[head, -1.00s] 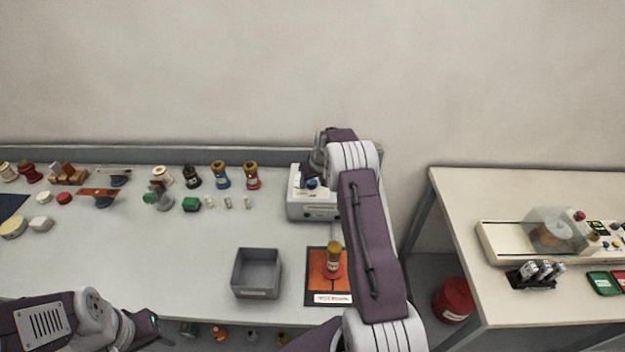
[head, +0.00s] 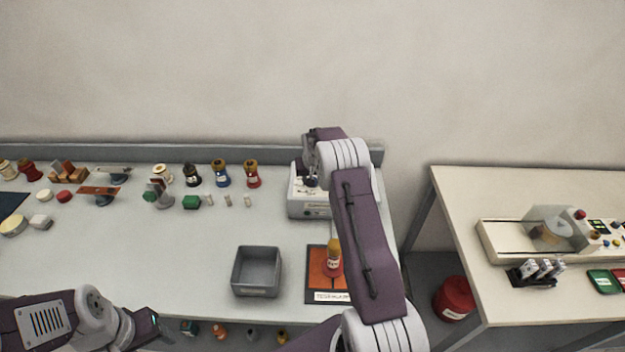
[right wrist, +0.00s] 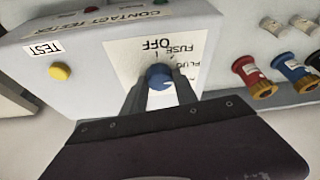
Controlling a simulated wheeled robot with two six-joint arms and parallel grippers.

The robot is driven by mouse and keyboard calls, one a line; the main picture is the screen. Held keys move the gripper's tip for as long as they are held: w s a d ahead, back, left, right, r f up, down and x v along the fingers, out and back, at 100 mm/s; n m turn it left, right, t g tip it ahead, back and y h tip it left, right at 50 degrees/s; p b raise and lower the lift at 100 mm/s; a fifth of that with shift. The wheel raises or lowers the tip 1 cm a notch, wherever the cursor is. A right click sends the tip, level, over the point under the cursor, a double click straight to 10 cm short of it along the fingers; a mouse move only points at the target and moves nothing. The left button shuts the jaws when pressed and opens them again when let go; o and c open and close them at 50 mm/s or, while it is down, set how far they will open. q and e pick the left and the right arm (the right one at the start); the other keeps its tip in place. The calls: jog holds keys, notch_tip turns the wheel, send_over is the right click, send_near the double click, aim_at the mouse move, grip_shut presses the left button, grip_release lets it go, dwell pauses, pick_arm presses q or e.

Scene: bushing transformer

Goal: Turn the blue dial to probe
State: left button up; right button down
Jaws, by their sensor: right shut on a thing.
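The blue dial (right wrist: 158,76) sits on the face of a white contact tester (right wrist: 110,35), which also shows at the back right of the bench in the head view (head: 308,209). My right gripper (right wrist: 160,82) is shut on the dial, one finger on each side. The words OFF, FUSE and a partly hidden PLUG show around the dial, upside down. A pale mark shows on the dial, but I cannot tell which label it points to. No probe label is readable. My left gripper (head: 156,326) is low at the left, away from the tester; its jaws are unclear.
A yellow button (right wrist: 60,71) is beside a TEST label on the tester. Several coloured bushings (head: 221,174) stand left of it. A grey bin (head: 257,291) and an orange mat (head: 316,262) with a bushing (head: 333,262) lie in front. A second table (head: 455,200) is at right.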

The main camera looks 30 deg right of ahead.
jog(key=m+h+b, duration=0.1)
jog(key=m+b, duration=0.1)
jog(key=m, duration=0.1)
jog(key=shift+w+a+f, duration=0.1)
jog(key=shift+f, duration=0.05)
jog(key=shift+m+g+h+b, duration=0.3)
jog(key=shift+m+g+b, duration=0.35)
jog(key=shift+m, duration=0.55)
jog(key=c, duration=0.9)
grip_release()
jog(key=shift+c, duration=0.2)
jog(key=shift+a+r, duration=0.1)
jog(key=shift+r, duration=0.15)
jog(key=b+v, duration=0.2)
jog(key=v, duration=0.7)
jog(key=shift+b, duration=0.3)
